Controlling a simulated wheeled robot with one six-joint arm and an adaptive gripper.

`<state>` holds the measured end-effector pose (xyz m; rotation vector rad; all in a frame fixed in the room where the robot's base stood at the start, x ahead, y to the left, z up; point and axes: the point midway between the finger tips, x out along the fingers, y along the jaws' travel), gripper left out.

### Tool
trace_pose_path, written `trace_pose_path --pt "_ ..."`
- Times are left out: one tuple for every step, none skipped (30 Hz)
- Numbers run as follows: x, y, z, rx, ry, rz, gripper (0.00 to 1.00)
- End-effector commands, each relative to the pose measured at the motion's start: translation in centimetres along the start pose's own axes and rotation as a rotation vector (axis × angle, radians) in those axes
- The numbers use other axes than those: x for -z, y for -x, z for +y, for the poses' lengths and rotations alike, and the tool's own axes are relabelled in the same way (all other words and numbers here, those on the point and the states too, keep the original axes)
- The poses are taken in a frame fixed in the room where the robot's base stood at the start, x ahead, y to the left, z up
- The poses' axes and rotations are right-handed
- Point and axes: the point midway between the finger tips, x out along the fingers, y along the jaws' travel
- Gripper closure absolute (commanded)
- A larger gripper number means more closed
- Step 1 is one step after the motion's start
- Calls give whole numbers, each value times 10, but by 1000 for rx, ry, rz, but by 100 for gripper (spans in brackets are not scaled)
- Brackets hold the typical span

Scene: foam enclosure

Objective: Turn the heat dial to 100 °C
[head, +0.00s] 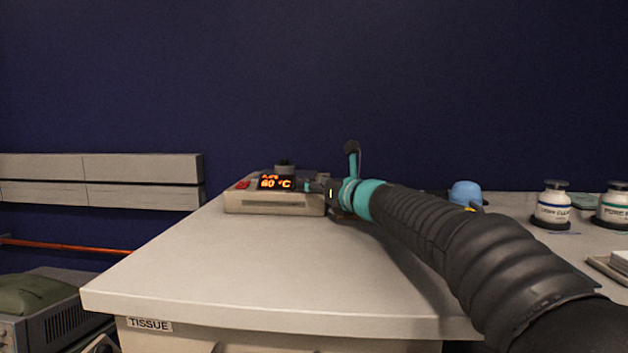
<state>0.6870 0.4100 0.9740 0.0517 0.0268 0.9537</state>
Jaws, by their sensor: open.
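The hot plate (275,205) is a low, light grey box on the far part of the bench. Its lit orange display (276,183) reads 60 °C or 80 °C; the first digit is hard to tell. A red switch (243,184) is left of the display. A dark round knob (285,167) stands above and behind the display; I cannot tell whether it is the heat dial. My gripper (318,185) is open at the right end of the hot plate. My wrist and arm partly hide that end. I cannot tell whether the fingers touch anything.
The light bench top (230,255) is clear in front of the hot plate. Right of my arm are a blue rounded object (466,193), a white jar (553,206) and another jar (614,207). A dark blue wall (300,80) stands behind. A TISSUE label (150,325) marks the bench front.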

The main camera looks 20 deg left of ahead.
Motion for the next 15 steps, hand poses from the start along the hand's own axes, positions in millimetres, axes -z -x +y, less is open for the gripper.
trace_pose_path --pt "0 -4 0 0 0 0 41" --pt "0 -6 0 0 0 0 41" --pt "0 -7 0 1 0 0 41" --pt "0 -8 0 1 0 0 41" --pt "0 -9 0 1 0 0 41" --pt "0 -9 0 1 0 0 41" --pt "0 -9 0 1 0 0 41" --pt "0 -9 0 1 0 0 41" --pt "0 -9 0 1 0 0 41" --pt "0 -9 0 1 0 0 41" --pt "0 -9 0 1 0 0 41" --pt "0 -9 0 1 0 0 41" --pt "0 -9 0 1 0 0 44" --pt "0 -9 0 1 0 0 51" --pt "0 -9 0 1 0 0 61"
